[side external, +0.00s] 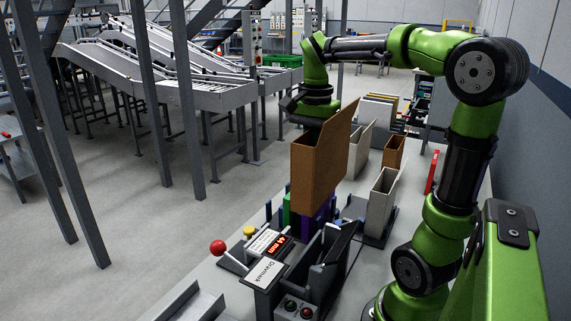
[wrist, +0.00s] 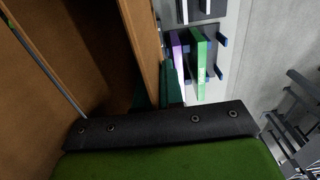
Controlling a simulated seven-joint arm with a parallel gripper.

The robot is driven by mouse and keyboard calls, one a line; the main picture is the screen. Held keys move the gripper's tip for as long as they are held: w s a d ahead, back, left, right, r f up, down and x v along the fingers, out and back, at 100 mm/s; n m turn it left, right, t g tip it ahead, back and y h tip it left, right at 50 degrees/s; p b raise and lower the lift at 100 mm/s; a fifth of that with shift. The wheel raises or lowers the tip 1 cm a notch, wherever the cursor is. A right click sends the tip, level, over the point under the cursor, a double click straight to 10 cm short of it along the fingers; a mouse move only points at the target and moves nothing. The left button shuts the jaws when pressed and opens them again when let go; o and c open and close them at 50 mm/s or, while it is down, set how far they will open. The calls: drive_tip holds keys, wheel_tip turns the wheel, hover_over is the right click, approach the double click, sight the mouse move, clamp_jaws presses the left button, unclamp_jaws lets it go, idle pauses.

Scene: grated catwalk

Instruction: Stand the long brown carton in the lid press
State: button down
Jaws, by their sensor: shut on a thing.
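The long brown carton (side external: 319,172) hangs upright from my gripper (side external: 311,113), with its slanted open top facing up. In the wrist view the carton (wrist: 62,75) fills the left side, and my gripper (wrist: 168,88) is shut on one of its walls. The lid press (side external: 318,262), a dark grey fixture with a red-knobbed lever, a small display and buttons, stands below and in front of the carton. The carton's lower end is just behind the press; I cannot tell whether it touches anything.
Purple and green upright pieces (wrist: 198,65) stand in a rack beneath the carton. A pale open carton (side external: 381,200) stands to its right, with a smaller brown carton (side external: 393,150) behind. A red knob (side external: 217,247) sticks up at the left. Open floor lies left of the bench.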

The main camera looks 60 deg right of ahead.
sight(310, 190)
drive_tip(key=s+a, duration=0.1)
drive_tip(key=a, duration=0.1)
drive_tip(key=s+a+f, duration=0.1)
drive_tip(key=a, duration=0.2)
drive_tip(key=s+a, duration=0.1)
drive_tip(key=a, duration=0.2)
drive_tip(key=shift+s+f, duration=0.2)
drive_tip(key=shift+f, duration=0.2)
wheel_tip(310, 190, down, 4)
drive_tip(key=shift+w+r, duration=0.1)
drive_tip(key=shift+r, duration=0.1)
drive_tip(key=shift+d+f, duration=0.1)
drive_tip(key=shift+f, duration=2.85)
drive_tip(key=shift+f, duration=0.15)
wheel_tip(310, 190, down, 8)
drive_tip(key=shift+f, duration=0.15)
drive_tip(key=c, duration=1.2)
unclamp_jaws()
drive_tip(key=shift+w, duration=0.1)
drive_tip(key=shift+c, duration=1.4)
drive_tip(key=shift+o, duration=1.3)
drive_tip(key=shift+r, duration=0.3)
wheel_tip(310, 190, up, 7)
drive_tip(key=shift+r, duration=0.2)
